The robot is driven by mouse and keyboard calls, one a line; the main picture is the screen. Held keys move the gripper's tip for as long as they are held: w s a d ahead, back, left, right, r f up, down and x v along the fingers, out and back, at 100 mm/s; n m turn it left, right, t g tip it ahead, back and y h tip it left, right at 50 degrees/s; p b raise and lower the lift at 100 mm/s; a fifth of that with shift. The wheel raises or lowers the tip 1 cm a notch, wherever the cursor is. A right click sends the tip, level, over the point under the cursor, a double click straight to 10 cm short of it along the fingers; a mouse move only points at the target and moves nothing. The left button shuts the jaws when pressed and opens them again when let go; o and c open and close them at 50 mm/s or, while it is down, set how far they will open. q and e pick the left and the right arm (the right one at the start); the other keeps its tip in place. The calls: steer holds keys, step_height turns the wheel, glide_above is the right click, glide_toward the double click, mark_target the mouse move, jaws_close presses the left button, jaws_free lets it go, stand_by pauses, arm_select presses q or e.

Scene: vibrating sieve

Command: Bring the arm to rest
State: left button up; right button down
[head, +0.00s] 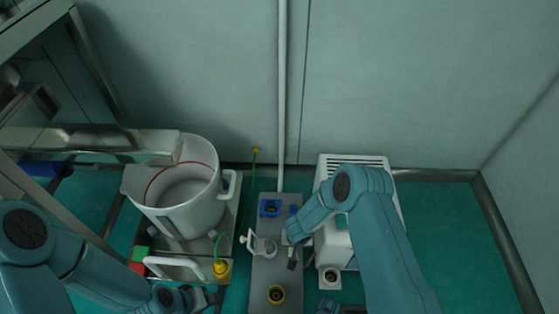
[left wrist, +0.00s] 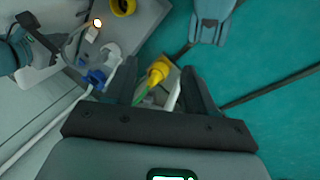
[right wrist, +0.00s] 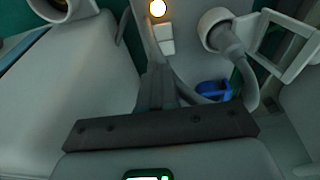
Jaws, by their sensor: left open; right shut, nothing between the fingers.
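My left gripper (head: 208,297) is low in the head view, beside the yellow connector (head: 221,268) with its green cable. In the left wrist view its two fingers (left wrist: 159,68) are spread, and the yellow connector (left wrist: 158,72) shows between them, apparently unheld. My right gripper (head: 292,256) is over the grey panel (head: 266,240), to the right of a white pipe fitting (head: 260,245). In the right wrist view its fingers (right wrist: 154,68) are together with nothing between them. The white fitting (right wrist: 215,28) is to their right.
A large white bucket (head: 196,205) stands at the left on a metal frame. A white vented box (head: 357,165) is behind my right arm. The panel carries a blue part (head: 270,208) and a yellow ring (head: 276,294). Green floor (head: 460,240) is clear at the right.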

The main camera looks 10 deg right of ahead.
steer(key=s+d+r+n+y, duration=0.1)
steer(key=s+d+r+n, duration=0.15)
steer(key=s+r, duration=0.4)
steer(key=s+a+r+g+y, duration=0.1)
steer(key=s+a+r+y, duration=0.15)
steer(key=s, duration=0.35)
steer(key=s+a+r+g+y, duration=0.1)
steer(key=s+a+r, duration=0.25)
steer(key=s, duration=0.25)
arm_select(q)
steer(key=s+d+r+p, duration=0.1)
steer(key=r+p, duration=1.3)
steer(key=s+r+g+p, duration=0.1)
steer(key=s+r+p, duration=0.1)
steer(key=r+p, duration=1.2)
steer(key=shift+d+r+m+p, duration=0.3)
steer(key=shift+d+r+p, duration=0.1)
steer(key=shift+p, duration=0.35)
arm_select(e)
step_height(320, 180, up, 30)
steer(key=m, duration=0.1)
steer(key=shift+s+a, duration=0.2)
steer(key=shift+s, duration=0.15)
